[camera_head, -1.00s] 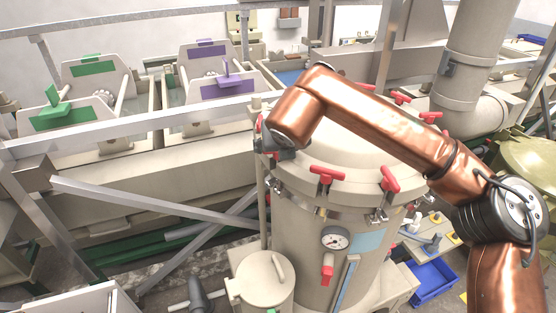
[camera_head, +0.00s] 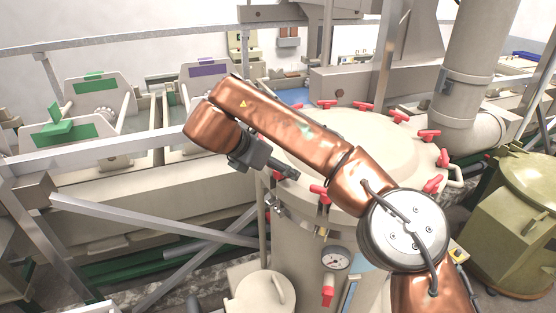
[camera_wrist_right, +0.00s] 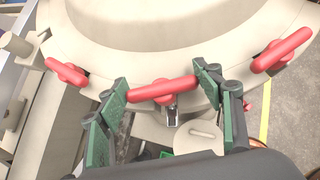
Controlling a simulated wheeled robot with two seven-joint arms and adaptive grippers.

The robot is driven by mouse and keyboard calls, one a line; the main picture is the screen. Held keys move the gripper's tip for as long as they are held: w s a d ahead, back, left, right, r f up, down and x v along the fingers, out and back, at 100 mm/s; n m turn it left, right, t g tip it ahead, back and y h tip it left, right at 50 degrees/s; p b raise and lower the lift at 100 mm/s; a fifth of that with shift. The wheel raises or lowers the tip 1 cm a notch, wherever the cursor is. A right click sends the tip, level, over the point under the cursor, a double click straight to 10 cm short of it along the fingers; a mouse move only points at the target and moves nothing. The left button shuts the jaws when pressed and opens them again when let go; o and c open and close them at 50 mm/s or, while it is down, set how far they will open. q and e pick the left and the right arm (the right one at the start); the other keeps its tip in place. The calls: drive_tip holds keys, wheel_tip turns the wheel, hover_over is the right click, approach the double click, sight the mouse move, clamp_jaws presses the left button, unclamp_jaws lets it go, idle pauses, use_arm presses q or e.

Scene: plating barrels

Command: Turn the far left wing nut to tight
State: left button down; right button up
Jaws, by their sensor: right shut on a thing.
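The tank lid (camera_head: 350,135) carries several red wing nuts around its rim. My right gripper (camera_head: 288,172) is over the left front of the rim in the head view. In the right wrist view its green-padded fingers (camera_wrist_right: 165,98) are shut on a red wing nut (camera_wrist_right: 163,90), one pad at each end of the wings. Other wing nuts show to its left (camera_wrist_right: 66,72) and right (camera_wrist_right: 283,50). In the head view a front wing nut (camera_head: 320,193) is just right of the gripper. My arm hides part of the lid's left rim. My left gripper is not in view.
A pressure gauge (camera_head: 335,259) is on the tank front, and a small lidded pot (camera_head: 262,293) stands below. A metal rail (camera_head: 110,155) and plating tanks are at left. A thick pipe (camera_head: 478,75) rises behind at right.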

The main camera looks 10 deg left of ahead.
drive_tip(key=shift+m+g+h+p, duration=0.6)
drive_tip(key=shift+m+h+p, duration=0.1)
drive_tip(key=shift+m+p, duration=0.45)
drive_tip(key=o, duration=1.2)
drive_tip(key=v, duration=0.7)
drive_tip(key=shift+s+a+r, duration=0.1)
drive_tip(key=shift+s+a, duration=0.05)
drive_tip(key=shift+s, duration=0.05)
